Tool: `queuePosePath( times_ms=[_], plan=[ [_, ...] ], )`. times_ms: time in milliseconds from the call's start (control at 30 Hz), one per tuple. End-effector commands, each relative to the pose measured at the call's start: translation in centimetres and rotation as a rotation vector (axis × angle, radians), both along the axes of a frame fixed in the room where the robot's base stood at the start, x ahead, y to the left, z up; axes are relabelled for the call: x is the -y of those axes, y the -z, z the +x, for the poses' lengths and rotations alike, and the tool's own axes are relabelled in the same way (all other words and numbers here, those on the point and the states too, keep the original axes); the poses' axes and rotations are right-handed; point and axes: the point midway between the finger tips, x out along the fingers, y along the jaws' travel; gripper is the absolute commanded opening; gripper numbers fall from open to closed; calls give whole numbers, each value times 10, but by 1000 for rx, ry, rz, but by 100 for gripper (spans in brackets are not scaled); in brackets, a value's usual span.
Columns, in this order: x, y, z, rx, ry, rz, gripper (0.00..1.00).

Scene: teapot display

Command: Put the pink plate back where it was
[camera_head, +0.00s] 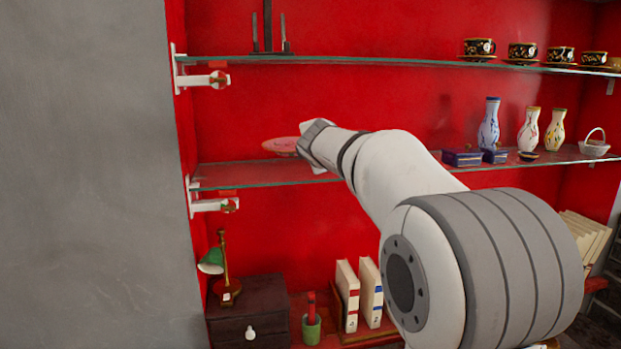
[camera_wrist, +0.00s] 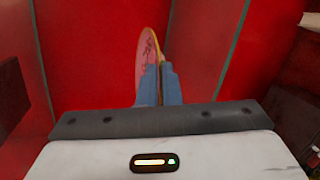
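The pink plate (camera_head: 280,145) shows in the head view just above the left part of the middle glass shelf (camera_head: 250,177), held out beyond the end of my arm. In the wrist view the plate (camera_wrist: 148,48) shows its pink face with a dark drawing and a yellowish rim. My gripper (camera_wrist: 159,72) has its two blue fingers close together on the plate's near edge, shut on it. In the head view my wrist hides the fingers and part of the plate. I cannot tell whether the plate touches the shelf.
The upper glass shelf (camera_head: 350,61) runs above, with dark cups (camera_head: 479,47) at right. Vases (camera_head: 489,124) and blue boxes (camera_head: 462,157) stand at the right of the middle shelf. Below are a green lamp (camera_head: 211,262) and books (camera_head: 347,295). The middle shelf's left end looks clear.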

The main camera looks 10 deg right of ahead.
Motion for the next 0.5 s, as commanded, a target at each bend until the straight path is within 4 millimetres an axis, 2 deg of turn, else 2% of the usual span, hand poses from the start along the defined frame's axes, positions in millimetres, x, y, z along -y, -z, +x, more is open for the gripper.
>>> queuePosePath(
  times_ms=[33,200,400,500],
  plan=[
    [1,14,0,0,1,0,0],
    [1,27,0,2,2,1,0],
    [2,55,0,0,2,-1,0],
    [2,60,0,2,3,0,0]
  ],
)
